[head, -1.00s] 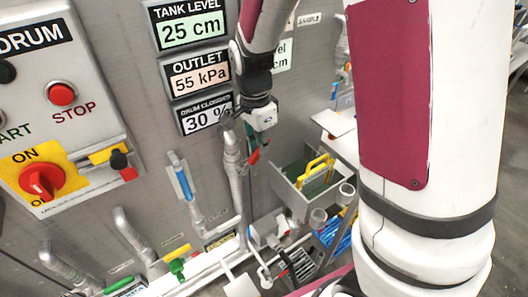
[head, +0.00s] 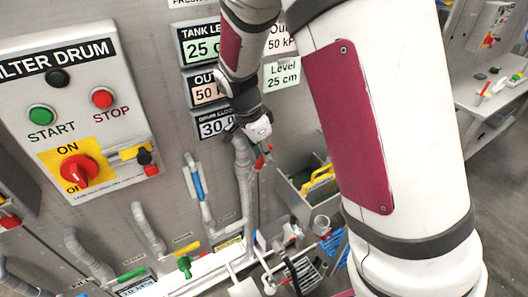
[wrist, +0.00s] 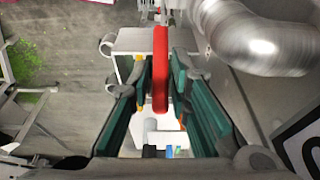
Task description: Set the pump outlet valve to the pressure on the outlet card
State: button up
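The outlet readout (head: 207,89) shows 50, its unit partly hidden by my arm. The outlet card (head: 281,40) on the wall, partly covered by my arm, also reads 50 kP with its end cut off. The valve's red handle (wrist: 160,70) stands between the teal pads of my gripper (wrist: 160,78) in the wrist view. The pads are close on both sides of it, and the gripper appears shut on it. In the head view my gripper (head: 264,156) is at the grey outlet pipe (head: 243,175), with the handle mostly hidden.
The filter drum panel (head: 70,105) with start and stop buttons is at the left. A grey bin (head: 296,190) with yellow things is right of the pipe. Other valves with green (head: 184,265) and blue (head: 197,184) handles are nearby. A bent metal pipe (wrist: 255,40) passes close to my gripper.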

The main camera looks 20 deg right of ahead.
jog(key=shift+o, duration=0.3)
jog(key=v, duration=1.2)
jog(key=s+d+r+n+t+y, duration=0.1)
jog(key=s+r+n, duration=0.1)
jog(key=s+n, duration=0.3)
jog(key=s+d+r+n+t+y+b, duration=0.1)
jog(key=s+r+n+t, duration=0.1)
jog(key=s+n, duration=0.3)
jog(key=s+d+r+n+t+y+b, duration=0.1)
jog(key=s+n, duration=0.4)
jog(key=s, duration=0.6)
jog(key=shift+d+r+n+t, duration=0.4)
jog(key=shift+d+r+t, duration=0.1)
jog(key=shift+r, duration=0.9)
jog(key=shift+w, duration=0.1)
